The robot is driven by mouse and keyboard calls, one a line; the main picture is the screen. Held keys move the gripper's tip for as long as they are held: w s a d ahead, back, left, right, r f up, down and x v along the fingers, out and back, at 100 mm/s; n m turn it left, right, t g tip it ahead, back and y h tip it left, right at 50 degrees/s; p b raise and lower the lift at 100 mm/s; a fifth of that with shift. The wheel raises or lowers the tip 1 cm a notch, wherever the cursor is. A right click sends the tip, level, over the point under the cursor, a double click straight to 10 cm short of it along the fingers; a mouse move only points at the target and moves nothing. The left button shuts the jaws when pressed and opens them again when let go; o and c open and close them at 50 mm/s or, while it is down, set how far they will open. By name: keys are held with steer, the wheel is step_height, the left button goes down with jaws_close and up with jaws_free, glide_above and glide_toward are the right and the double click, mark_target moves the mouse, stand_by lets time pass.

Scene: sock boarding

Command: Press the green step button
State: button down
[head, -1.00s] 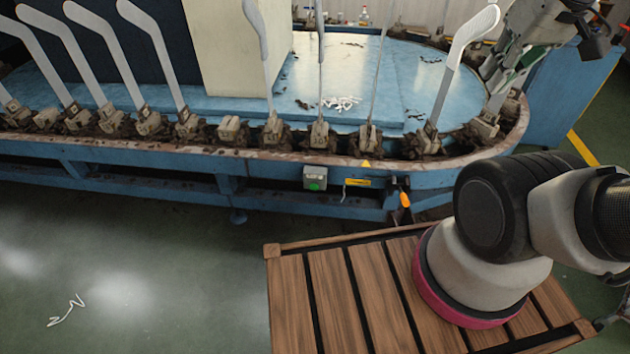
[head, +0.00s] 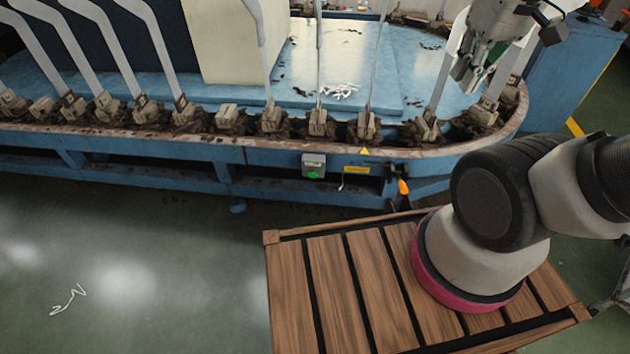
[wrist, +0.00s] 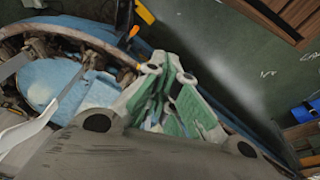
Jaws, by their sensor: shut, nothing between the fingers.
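The green step button (head: 313,174) sits on the front of a small grey box (head: 313,160) fixed to the blue machine's front rail, near the middle of the head view. My gripper (head: 466,78) is at the upper right of the head view, above the machine's curved right end. It is up and to the right of the button, well apart from it. In the wrist view the gripper's green-padded fingers (wrist: 178,90) are shut with nothing between them. I cannot make out the button in the wrist view.
Several upright white sock forms (head: 158,50) stand on brown holders along the rail of the blue machine (head: 270,183). An orange-handled item (head: 403,187) hangs right of the button box. A wooden slatted platform (head: 330,285) lies below.

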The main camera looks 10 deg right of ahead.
steer(key=w+a+f+n+g, duration=0.1)
steer(key=w+a+f+g, duration=0.25)
steer(key=a+f, duration=0.85)
steer(key=w+a+f+g, duration=0.2)
steer(key=w+a+f, duration=0.2)
steer(key=a+f, duration=0.85)
steer(key=s+a+f+m, duration=0.1)
steer(key=a+f+m, duration=0.1)
steer(key=f, duration=0.7)
steer(key=s+a+f+m, duration=0.1)
steer(key=a+f, duration=0.1)
steer(key=f, duration=0.7)
steer(key=w+d+f+m+t+h, duration=0.1)
steer(key=d+f+m+t, duration=0.15)
steer(key=f, duration=0.55)
steer(key=w+d+f+m+t+h, duration=0.1)
steer(key=f+m+t, duration=0.25)
steer(key=f, duration=0.45)
steer(key=w+d+f+m+t, duration=0.1)
steer(key=f+m+t, duration=0.25)
steer(key=f, duration=0.45)
steer(key=w+r+m+t+h, duration=0.2)
steer(key=w+r+m+t, duration=0.5)
steer(key=w+r+m, duration=0.2)
steer(key=shift+w+d+r+m, duration=0.35)
steer(key=shift+r+m, duration=0.45)
steer(key=shift+m, duration=0.35)
